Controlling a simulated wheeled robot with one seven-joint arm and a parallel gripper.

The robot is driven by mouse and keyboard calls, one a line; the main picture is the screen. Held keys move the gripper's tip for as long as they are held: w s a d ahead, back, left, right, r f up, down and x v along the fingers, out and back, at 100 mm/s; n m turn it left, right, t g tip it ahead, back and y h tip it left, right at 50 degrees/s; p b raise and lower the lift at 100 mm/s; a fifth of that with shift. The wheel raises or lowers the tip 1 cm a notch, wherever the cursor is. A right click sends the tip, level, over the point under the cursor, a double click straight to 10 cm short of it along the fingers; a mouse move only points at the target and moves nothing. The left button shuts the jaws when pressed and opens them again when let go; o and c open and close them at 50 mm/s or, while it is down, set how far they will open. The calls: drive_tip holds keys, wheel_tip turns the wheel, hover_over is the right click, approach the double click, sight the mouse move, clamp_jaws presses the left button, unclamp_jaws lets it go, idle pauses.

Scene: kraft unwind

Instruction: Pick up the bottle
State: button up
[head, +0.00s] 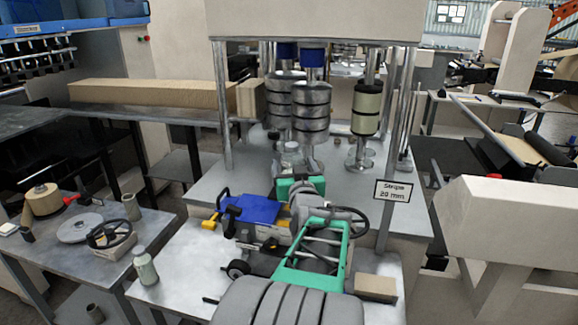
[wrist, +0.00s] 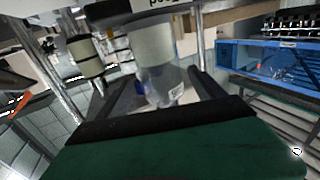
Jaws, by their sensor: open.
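A clear bottle with a pale cap (head: 291,155) stands on the grey machine table, in front of the metal roller columns. In the wrist view, which looks upside down, a translucent bottle (wrist: 155,60) with a pale band shows between the two dark fingers, narrowing towards the bottom of the picture. My gripper (wrist: 150,88) is open, with a finger on either side of it and gaps visible. In the head view my gripper (head: 290,174) is just in front of the bottle and hides its lower part. I cannot tell whether a finger touches it.
Another small bottle (head: 145,267) stands at the front left table corner. A blue clipboard-like item (head: 255,209) lies left of my arm, and a cardboard block (head: 375,287) lies to its right. The Stripe 20 mm sign (head: 394,191) hangs at the right post.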

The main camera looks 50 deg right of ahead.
drive_tip(key=p+x, duration=0.2)
drive_tip(key=x, duration=0.2)
drive_tip(key=shift+w+r, duration=0.1)
drive_tip(key=shift+w, duration=0.1)
drive_tip(key=shift+w+d, duration=0.1)
drive_tip(key=shift+d, duration=0.1)
drive_tip(key=shift+a, duration=0.1)
clamp_jaws()
